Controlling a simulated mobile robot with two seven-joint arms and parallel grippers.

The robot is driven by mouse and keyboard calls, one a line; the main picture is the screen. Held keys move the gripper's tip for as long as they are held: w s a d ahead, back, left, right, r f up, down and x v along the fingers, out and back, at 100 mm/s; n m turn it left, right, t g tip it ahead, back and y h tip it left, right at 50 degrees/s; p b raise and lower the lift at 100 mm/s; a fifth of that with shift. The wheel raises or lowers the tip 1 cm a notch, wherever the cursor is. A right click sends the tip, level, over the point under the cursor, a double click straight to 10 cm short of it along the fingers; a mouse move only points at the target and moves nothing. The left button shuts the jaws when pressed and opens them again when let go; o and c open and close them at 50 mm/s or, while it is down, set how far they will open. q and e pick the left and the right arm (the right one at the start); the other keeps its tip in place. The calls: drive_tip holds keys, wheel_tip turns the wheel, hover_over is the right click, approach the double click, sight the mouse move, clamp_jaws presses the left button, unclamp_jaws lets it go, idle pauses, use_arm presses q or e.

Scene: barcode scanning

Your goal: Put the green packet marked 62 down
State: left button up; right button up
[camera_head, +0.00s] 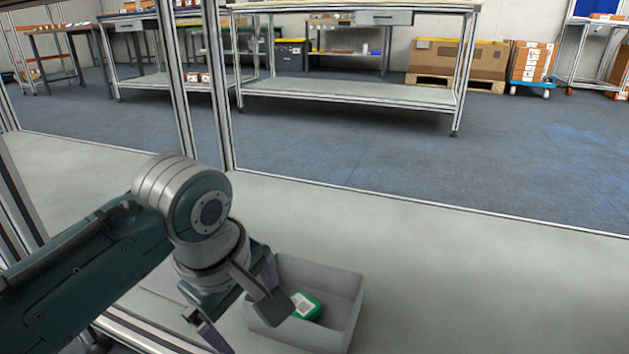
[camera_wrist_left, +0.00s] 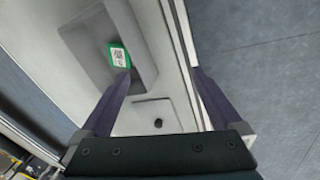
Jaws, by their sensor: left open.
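A green packet (camera_head: 306,306) with a white printed label lies inside a grey open-topped bin (camera_head: 343,282); I cannot read a number on it. In the left wrist view the green packet (camera_wrist_left: 119,56) shows near the tip of one finger, with the grey bin (camera_wrist_left: 88,38) around it. My left gripper (camera_head: 242,316) is at the bin's left side in the head view. It is open, and its fingers (camera_wrist_left: 161,72) spread apart with nothing between them. The packet lies outside the gap. My right gripper is in neither view.
The bin stands on a pale grey worktop (camera_head: 440,270) with free room to its right. Metal frame posts (camera_head: 205,90) rise behind my left arm. Beyond the worktop's edge are blue floor and a metal table (camera_head: 345,92).

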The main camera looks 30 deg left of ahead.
use_arm(q)
drive_tip(key=s+d+r+m, duration=0.2)
drive_tip(key=s+d+m, duration=0.1)
drive_tip(key=s+m, duration=0.4)
drive_tip(key=s+d+r+m+h, duration=0.1)
drive_tip(key=s+d+r+m, duration=0.2)
drive_tip(key=s+m, duration=0.4)
drive_tip(key=d+m, duration=0.1)
drive_tip(key=m, duration=0.4)
drive_tip(key=shift+r+m+t, duration=0.3)
drive_tip(key=shift+m+t, duration=0.1)
